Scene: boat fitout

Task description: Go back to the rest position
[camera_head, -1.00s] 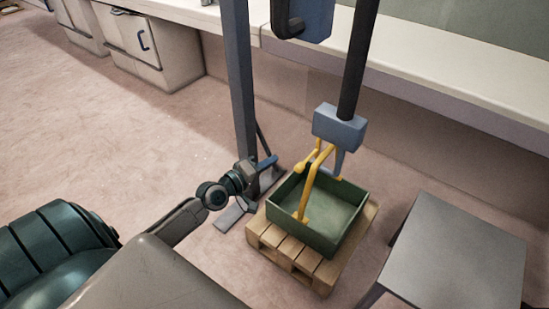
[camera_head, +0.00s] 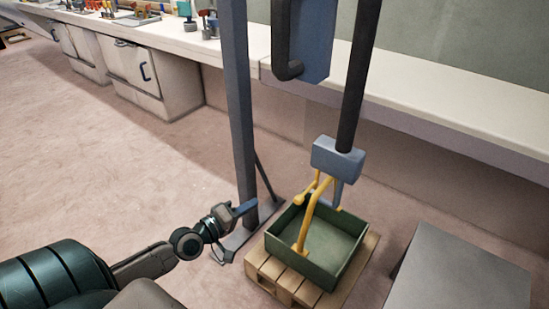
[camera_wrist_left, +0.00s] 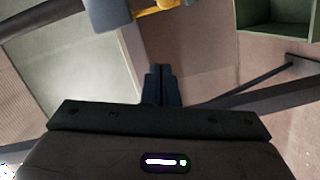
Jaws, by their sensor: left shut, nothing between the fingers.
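My left arm comes in from the lower left of the head view. Its gripper (camera_head: 247,208) is low over the floor, in front of the grey post (camera_head: 240,120) near its foot. In the left wrist view its dark fingers (camera_wrist_left: 160,72) are together with nothing between them. My right gripper is not in view.
Right of the gripper, a green open bin (camera_head: 335,243) stands on a wooden pallet (camera_head: 265,270). A yellow hook (camera_head: 312,213) hangs into it from a blue-grey block (camera_head: 338,157) on a black pole. A grey table (camera_head: 460,275) is at lower right. Open floor (camera_head: 110,165) lies left.

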